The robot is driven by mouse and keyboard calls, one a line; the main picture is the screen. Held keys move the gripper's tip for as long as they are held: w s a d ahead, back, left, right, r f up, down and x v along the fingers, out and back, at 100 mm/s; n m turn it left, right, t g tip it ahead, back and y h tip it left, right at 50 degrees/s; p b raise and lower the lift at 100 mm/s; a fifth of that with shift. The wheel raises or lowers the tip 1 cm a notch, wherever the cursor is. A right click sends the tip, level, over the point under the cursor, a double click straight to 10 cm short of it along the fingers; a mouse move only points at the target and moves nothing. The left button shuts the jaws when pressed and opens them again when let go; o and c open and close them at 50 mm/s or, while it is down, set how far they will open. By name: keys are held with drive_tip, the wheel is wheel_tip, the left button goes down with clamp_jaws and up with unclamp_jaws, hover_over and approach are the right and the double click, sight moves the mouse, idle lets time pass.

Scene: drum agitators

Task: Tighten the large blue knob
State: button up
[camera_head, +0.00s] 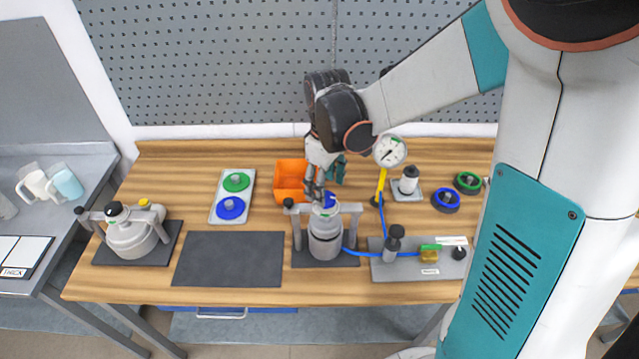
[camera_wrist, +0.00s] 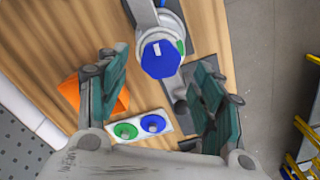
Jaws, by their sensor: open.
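The large blue knob (camera_wrist: 160,59) is faceted, with a white mark on its top. In the wrist view my gripper (camera_wrist: 162,54) is open, with one dark green finger to each side of the knob. Gaps show between the fingers and the knob. I cannot tell exactly how far the fingertips are above it.
An orange bin (camera_head: 290,181) stands just behind the vessel. A gauge on a yellow stand (camera_head: 381,184) and a valve plate (camera_head: 414,266) with a blue hose are to the right. A second vessel (camera_head: 132,236) is at left; a dark empty mat (camera_head: 229,259) lies between.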

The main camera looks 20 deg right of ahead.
sight(326, 197)
drive_tip(key=shift+f, duration=1.6)
drive_tip(key=c, duration=1.1)
drive_tip(key=shift+o, duration=0.2)
